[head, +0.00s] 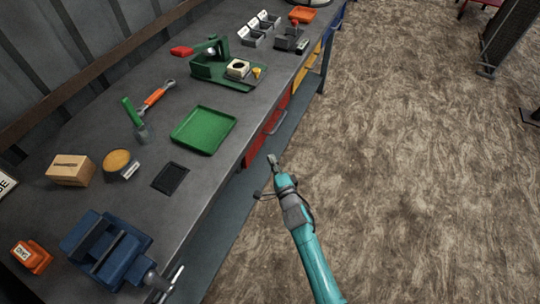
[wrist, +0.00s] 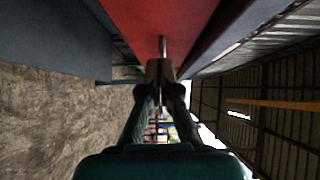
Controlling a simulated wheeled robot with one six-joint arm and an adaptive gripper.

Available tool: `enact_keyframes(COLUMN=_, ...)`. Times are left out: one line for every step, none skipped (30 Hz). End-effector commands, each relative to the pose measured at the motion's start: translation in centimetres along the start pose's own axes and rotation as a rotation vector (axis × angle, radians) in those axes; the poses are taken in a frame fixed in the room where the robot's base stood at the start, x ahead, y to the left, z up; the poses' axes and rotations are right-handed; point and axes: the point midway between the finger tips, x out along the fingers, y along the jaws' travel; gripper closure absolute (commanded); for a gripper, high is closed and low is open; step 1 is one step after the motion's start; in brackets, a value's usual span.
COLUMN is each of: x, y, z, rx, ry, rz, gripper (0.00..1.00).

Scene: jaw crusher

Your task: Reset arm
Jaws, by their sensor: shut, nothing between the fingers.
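My gripper (head: 272,160) is at the end of my teal arm, beside the front edge of the workbench (head: 190,180) and over the floor side. In the wrist view my gripper (wrist: 160,70) has its fingers together with nothing held. A red drawer front (wrist: 165,25) with a metal handle lies ahead of the fingertips in the wrist view. The red drawer also shows in the head view (head: 262,134), just beyond the gripper. I cannot tell whether the fingers touch the handle.
On the bench are a blue vise (head: 105,248), a green tray (head: 203,129), a black mat (head: 170,177), a wooden box (head: 70,170), a green press (head: 225,70) and an orange-handled tool (head: 155,97). The brown floor (head: 400,150) to the right is mostly clear.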

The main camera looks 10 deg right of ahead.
Motion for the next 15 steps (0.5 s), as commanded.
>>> enact_keyframes(x=-0.8, y=0.1, z=0.0, rx=0.001, ry=0.001, rz=0.001, gripper=1.00)
enact_keyframes(x=-1.2, y=0.1, z=0.0, rx=0.000, ry=0.001, rz=0.001, gripper=1.00)
enact_keyframes(x=-1.9, y=0.1, z=0.0, rx=-0.001, ry=0.001, rz=0.002, gripper=1.00)
enact_keyframes(x=-2.4, y=0.1, z=0.0, rx=0.000, ry=0.001, rz=0.002, gripper=1.00)
enact_keyframes(x=-2.8, y=0.1, z=-0.1, rx=0.001, ry=0.001, rz=0.002, gripper=1.00)
enact_keyframes(x=-3.5, y=0.1, z=-0.1, rx=0.000, ry=0.001, rz=0.002, gripper=1.00)
enact_keyframes(x=-3.9, y=0.1, z=-0.1, rx=-0.001, ry=0.001, rz=0.001, gripper=1.00)
enact_keyframes(x=-4.3, y=0.1, z=-0.1, rx=0.000, ry=0.001, rz=0.002, gripper=1.00)
enact_keyframes(x=-4.8, y=0.1, z=-0.1, rx=0.001, ry=0.001, rz=0.001, gripper=1.00)
enact_keyframes(x=-5.2, y=0.1, z=-0.1, rx=0.001, ry=0.001, rz=0.001, gripper=1.00)
enact_keyframes(x=-5.5, y=0.1, z=-0.1, rx=0.001, ry=0.000, rz=0.001, gripper=1.00)
enact_keyframes(x=-5.8, y=0.1, z=-0.1, rx=0.000, ry=0.000, rz=0.001, gripper=1.00)
enact_keyframes(x=-6.0, y=0.1, z=-0.1, rx=0.000, ry=0.000, rz=0.001, gripper=1.00)
enact_keyframes(x=-6.2, y=0.0, z=-0.1, rx=0.000, ry=0.000, rz=0.000, gripper=1.00)
enact_keyframes(x=-6.3, y=0.0, z=-0.1, rx=0.000, ry=0.000, rz=0.000, gripper=1.00)
